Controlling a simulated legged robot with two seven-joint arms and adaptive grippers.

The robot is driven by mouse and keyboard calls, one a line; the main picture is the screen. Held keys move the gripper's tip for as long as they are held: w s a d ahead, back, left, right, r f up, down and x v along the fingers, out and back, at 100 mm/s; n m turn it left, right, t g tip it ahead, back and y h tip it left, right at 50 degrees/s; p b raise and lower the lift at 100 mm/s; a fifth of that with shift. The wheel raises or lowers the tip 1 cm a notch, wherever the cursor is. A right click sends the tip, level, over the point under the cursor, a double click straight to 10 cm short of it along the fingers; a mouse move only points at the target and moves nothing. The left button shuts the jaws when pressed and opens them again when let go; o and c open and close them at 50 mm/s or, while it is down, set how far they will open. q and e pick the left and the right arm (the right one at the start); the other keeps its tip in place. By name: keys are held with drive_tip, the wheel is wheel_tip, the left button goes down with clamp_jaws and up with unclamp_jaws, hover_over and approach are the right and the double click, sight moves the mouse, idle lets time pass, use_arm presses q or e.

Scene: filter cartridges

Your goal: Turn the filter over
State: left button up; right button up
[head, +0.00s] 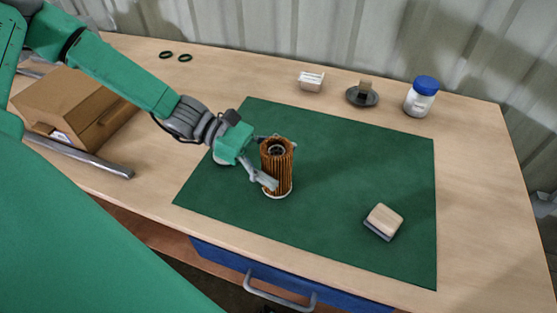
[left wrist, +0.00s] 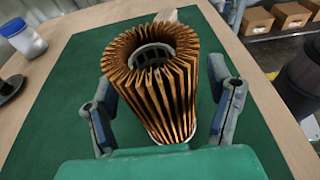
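The filter (head: 277,160) is a brown pleated cylinder standing upright on the green mat (head: 335,150). Its top shows a round dark opening with a grid inside, and a pale rim shows at its foot. My left gripper (head: 284,167) reaches it from the left, low over the mat, with one finger on each side of it. In the left wrist view the filter (left wrist: 160,85) stands between the open fingers of the left gripper (left wrist: 172,88), with a visible gap at the right finger. Contact at the left finger is unclear. My right gripper is not in view.
A wooden-topped block (head: 385,219) lies on the mat's right part. Behind the mat are a white box (head: 311,81), a dark dish with a small block (head: 362,96) and a blue-lidded jar (head: 421,97). A cardboard box (head: 75,108) stands left. Mat around the filter is clear.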

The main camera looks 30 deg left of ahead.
use_arm(q)
drive_tip(key=shift+a, duration=0.1)
drive_tip(key=shift+a+r, duration=0.1)
drive_tip(key=shift+a, duration=0.25)
drive_tip(key=v, duration=1.1)
